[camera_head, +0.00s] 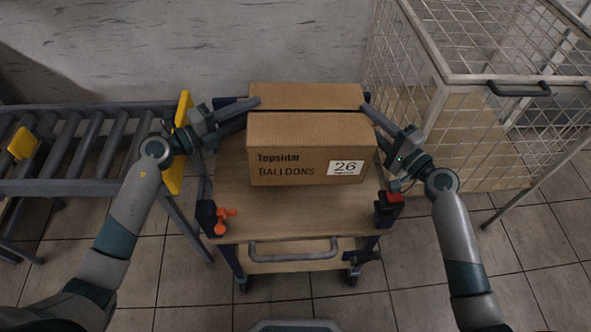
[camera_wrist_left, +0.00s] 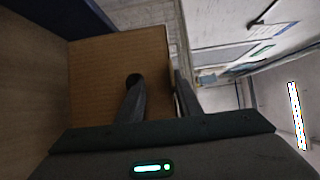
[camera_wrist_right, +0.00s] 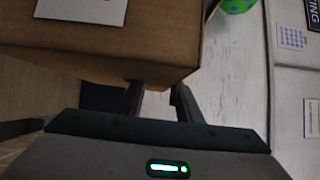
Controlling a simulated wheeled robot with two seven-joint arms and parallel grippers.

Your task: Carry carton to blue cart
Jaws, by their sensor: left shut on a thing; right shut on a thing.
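The brown carton (camera_head: 312,160), printed "Topsidar BALLOONS" with a white "26" label, is at the wooden top of the blue-framed cart (camera_head: 290,220). Whether it rests on the top or is just above it I cannot tell. A dark seam runs across its upper side. My left gripper (camera_head: 254,103) is shut on the carton's left side; in the left wrist view one finger is at a round hole in the cardboard (camera_wrist_left: 100,85). My right gripper (camera_head: 369,107) is shut on the right side, at the carton's edge (camera_wrist_right: 150,60) in the right wrist view.
A roller conveyor (camera_head: 75,155) with yellow end pieces stands at the left. A wire mesh cage (camera_head: 500,78) stands close at the right. The cart has a front handle (camera_head: 293,254), an orange clamp (camera_head: 222,222) and a red one (camera_head: 393,197). Tiled floor is open in front.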

